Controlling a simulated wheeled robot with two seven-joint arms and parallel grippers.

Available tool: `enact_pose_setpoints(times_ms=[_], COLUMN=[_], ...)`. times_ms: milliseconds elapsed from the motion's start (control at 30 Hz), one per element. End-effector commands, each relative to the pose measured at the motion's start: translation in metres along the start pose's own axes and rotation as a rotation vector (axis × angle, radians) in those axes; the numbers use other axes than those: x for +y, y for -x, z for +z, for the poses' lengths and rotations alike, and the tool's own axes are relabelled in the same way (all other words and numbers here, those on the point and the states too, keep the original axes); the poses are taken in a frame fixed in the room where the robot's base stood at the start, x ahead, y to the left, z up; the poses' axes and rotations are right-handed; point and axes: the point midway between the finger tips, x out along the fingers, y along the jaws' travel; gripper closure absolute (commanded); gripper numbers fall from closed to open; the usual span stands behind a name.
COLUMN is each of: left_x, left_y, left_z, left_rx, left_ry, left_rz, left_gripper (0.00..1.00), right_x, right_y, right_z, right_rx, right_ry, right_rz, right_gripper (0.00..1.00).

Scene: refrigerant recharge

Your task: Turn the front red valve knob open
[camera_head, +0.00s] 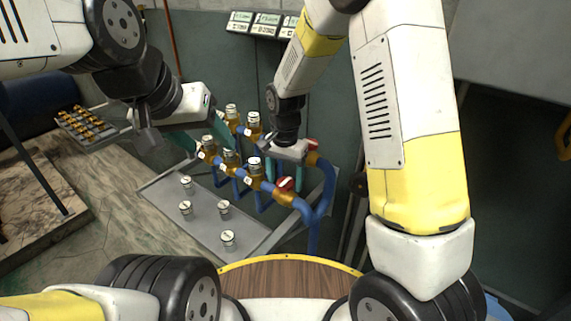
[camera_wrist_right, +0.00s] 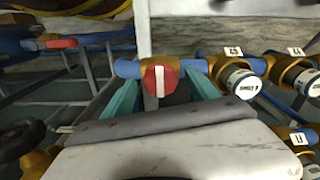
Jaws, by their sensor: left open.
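The front red valve knob (camera_head: 286,183), round with a white stripe, sits on the blue pipework at the lower right of the rack. In the right wrist view the knob (camera_wrist_right: 160,80) faces the camera, its white stripe upright. My right gripper (camera_head: 286,170) points down at it, its teal fingers apart. In the wrist view the fingers of this gripper (camera_wrist_right: 161,92) lie either side of the knob, with small gaps showing; contact cannot be told. My left gripper (camera_head: 168,140) is open and empty, left of the rack. A second red knob (camera_head: 312,144) is behind, partly hidden by my right gripper.
Several capped canisters (camera_head: 254,166) stand in the blue pipe rack, left of the knob. Several small white-topped fittings (camera_head: 228,239) stand on the grey tray (camera_head: 185,230). A panel with gauges or labels (camera_head: 265,24) hangs behind. A holder of brass parts (camera_head: 85,125) is at left.

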Motion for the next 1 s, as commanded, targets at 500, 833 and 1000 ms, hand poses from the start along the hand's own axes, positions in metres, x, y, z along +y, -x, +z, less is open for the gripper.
enact_pose_setpoints(times_ms=[500, 833, 1000], left_x=[0.0, 0.0, 0.0], left_y=[0.0, 0.0, 0.0], left_z=[0.0, 0.0, 0.0], left_rx=[0.0, 0.0, 0.0], left_ry=[0.0, 0.0, 0.0], left_rz=[0.0, 0.0, 0.0], left_gripper=[0.41, 0.41, 0.41], right_x=[0.0, 0.0004, 0.0005], right_y=[0.0005, 0.0007, 0.0008], right_z=[-0.0001, -0.0005, -0.0006], right_rx=[0.0, 0.0, 0.0], right_ry=[0.012, 0.161, 0.306], right_rz=[-0.001, -0.001, -0.001], right_gripper=[0.94, 0.94, 0.94])
